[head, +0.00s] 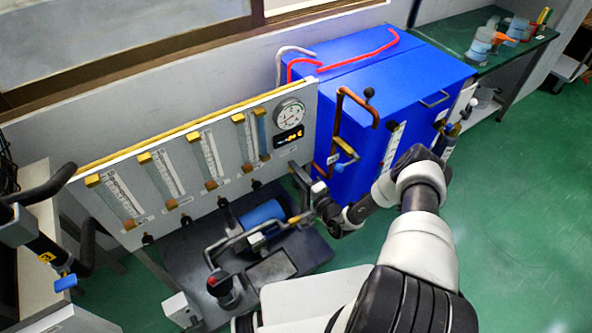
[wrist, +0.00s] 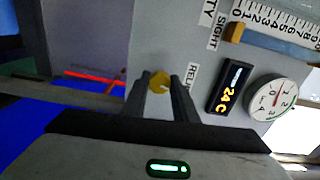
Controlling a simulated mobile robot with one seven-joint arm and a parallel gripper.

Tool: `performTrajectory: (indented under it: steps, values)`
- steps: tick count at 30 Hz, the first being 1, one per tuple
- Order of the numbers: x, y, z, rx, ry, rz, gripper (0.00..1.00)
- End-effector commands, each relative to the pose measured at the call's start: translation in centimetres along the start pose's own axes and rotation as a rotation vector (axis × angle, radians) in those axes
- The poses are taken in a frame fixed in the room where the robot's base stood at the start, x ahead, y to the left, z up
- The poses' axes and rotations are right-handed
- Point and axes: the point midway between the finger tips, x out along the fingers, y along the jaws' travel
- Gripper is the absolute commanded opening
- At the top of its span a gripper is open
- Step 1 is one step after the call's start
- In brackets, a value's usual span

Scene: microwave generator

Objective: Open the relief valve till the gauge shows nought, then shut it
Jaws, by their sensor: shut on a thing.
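A partly hidden label beginning "RELI" (wrist: 191,77) is beside the knob. In the head view my gripper (head: 298,172) is at the panel's lower right corner, and the knob is hidden there. The round white gauge (wrist: 274,97) has a red needle; its exact reading is too small to tell. The gauge also shows at the panel's upper right in the head view (head: 290,115).
A small display (wrist: 229,88) below the gauge reads 24 C. Several glass flow tubes (head: 167,174) line the panel (head: 225,190). A blue cabinet (head: 400,70) with copper pipe (head: 340,115) stands right of it. Pipework and a blue cylinder (head: 262,214) lie below.

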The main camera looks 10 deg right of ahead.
Motion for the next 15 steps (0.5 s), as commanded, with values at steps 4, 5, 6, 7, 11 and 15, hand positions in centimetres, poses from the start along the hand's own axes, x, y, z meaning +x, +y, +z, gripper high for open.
performTrajectory:
  steps: [4,5,6,7,11,15]
  values:
    - [-0.01,-0.01,-0.04,-0.052,0.001,0.001,0.03]
    - [-0.01,0.00,-0.05,-0.060,0.001,0.001,0.03]
    - [-0.01,0.01,-0.05,-0.069,0.001,0.001,0.03]
    - [-0.01,0.02,-0.06,-0.074,0.001,0.001,0.03]
    - [-0.02,0.05,-0.08,-0.088,0.001,0.000,0.03]
    - [-0.02,0.06,-0.09,-0.092,0.002,0.000,0.03]
